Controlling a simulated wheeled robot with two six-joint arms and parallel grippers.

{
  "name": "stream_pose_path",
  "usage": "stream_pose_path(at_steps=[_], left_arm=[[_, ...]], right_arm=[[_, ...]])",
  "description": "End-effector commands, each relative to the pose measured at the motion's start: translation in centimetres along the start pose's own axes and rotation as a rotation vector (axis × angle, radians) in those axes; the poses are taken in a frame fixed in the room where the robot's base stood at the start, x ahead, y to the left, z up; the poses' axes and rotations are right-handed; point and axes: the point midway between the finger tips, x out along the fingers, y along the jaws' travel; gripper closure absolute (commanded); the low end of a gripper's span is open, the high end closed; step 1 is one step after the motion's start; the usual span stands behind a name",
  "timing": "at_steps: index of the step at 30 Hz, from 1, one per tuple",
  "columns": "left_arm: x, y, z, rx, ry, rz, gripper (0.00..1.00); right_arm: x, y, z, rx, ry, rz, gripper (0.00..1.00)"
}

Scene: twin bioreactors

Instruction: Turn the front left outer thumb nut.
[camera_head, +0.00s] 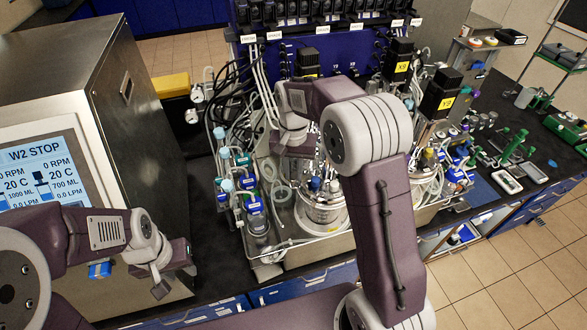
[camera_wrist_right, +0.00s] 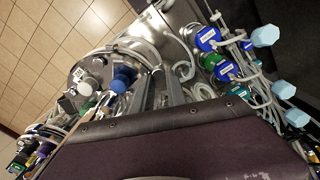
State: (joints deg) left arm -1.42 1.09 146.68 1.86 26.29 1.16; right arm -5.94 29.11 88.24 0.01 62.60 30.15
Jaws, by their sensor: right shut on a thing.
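The left glass vessel (camera_head: 322,210) with its metal lid stands in a steel tray in the head view. Its round metal rim and lid fittings show in the right wrist view (camera_wrist_right: 75,72), with a blue cap (camera_wrist_right: 122,78) on top. My right gripper (camera_head: 292,145) reaches over this vessel's lid from behind my own forearm. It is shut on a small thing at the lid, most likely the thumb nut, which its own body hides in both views. My left gripper (camera_head: 172,272) hangs apart from the vessels in front of the grey cabinet; its jaw opening is unclear.
A grey cabinet (camera_head: 103,70) with a screen stands at the left. Small bottles with blue caps (camera_head: 250,205) and tubes crowd the vessel's left side. Another vessel with black motors (camera_head: 438,95) stands at the right. Green tools (camera_head: 514,145) lie on the dark bench further right.

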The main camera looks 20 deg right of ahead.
Motion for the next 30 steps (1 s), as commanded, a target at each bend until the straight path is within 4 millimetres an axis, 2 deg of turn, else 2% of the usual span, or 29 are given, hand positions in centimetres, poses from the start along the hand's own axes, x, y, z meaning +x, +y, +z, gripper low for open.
stream_pose_path(at_steps=[12, 30], left_arm=[[-0.69, 0.01, -0.07, 0.000, 0.000, 0.000, 0.64], [-0.80, 0.01, -0.09, 0.000, 0.000, 0.000, 0.64]], right_arm=[[0.26, 0.10, 0.28, -0.237, -0.012, 0.004, 1.00], [0.32, 0.10, 0.27, -0.299, -0.011, 0.004, 1.00]])
